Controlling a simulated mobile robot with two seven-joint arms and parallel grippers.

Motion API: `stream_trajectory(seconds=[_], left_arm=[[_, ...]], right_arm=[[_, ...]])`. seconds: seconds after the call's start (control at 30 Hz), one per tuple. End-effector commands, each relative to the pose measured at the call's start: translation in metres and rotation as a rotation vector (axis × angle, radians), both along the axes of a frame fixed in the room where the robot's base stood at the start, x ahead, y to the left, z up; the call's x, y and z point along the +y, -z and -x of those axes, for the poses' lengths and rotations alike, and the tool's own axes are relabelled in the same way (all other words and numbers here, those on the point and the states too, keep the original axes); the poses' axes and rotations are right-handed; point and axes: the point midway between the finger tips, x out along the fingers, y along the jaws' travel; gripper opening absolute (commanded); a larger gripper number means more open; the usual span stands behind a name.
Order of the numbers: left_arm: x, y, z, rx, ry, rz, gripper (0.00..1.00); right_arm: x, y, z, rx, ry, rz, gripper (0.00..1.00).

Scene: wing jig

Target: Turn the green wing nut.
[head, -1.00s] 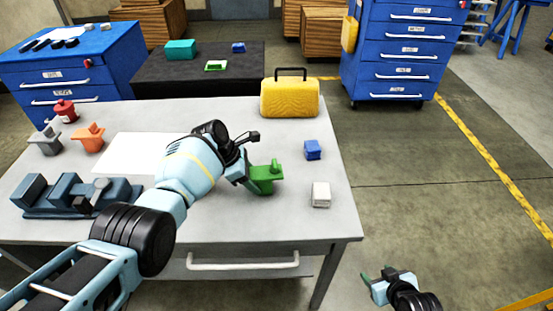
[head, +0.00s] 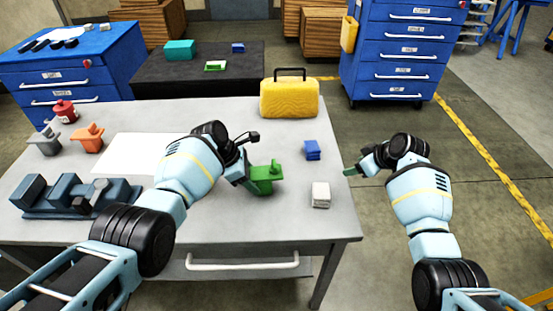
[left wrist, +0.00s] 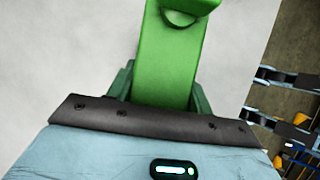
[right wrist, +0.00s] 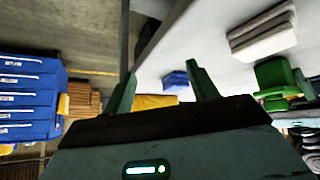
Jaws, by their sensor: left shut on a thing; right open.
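The green wing nut (head: 276,167) stands on a green body (head: 266,187) at the right part of the grey table. My left gripper (head: 248,176) is shut on the green body from its left side. In the left wrist view, a green part of it (left wrist: 168,60) lies between the fingers. In the right wrist view, the green piece (right wrist: 272,75) is at the right, apart from my right gripper. My right gripper (right wrist: 160,88) is open and empty. In the head view, it is just off the table's right edge, pointing left.
A blue block (head: 312,150) and a white block (head: 320,195) lie between the green piece and the table's right edge. A yellow case (head: 290,99) stands behind. Grey (head: 46,141), orange (head: 89,138) and red (head: 65,111) pieces and a dark vise-like fixture (head: 75,195) are at left.

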Motion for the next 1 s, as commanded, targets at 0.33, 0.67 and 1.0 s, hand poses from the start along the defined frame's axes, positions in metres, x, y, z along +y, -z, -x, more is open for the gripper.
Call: stream_trajectory(seconds=[0.33,0.67,1.0], left_arm=[[0.000,-0.002,-0.001,-0.002,0.000,0.002,0.14],[0.000,-0.001,-0.001,-0.002,0.000,0.002,0.14],[0.000,-0.001,-0.001,-0.002,0.000,0.002,0.14]], right_arm=[[0.130,-0.091,-0.010,0.099,-0.562,0.106,0.58],[0.190,-0.156,0.012,0.160,-0.931,0.209,0.58],[0.197,-0.163,0.017,0.171,-0.982,0.223,0.58]])
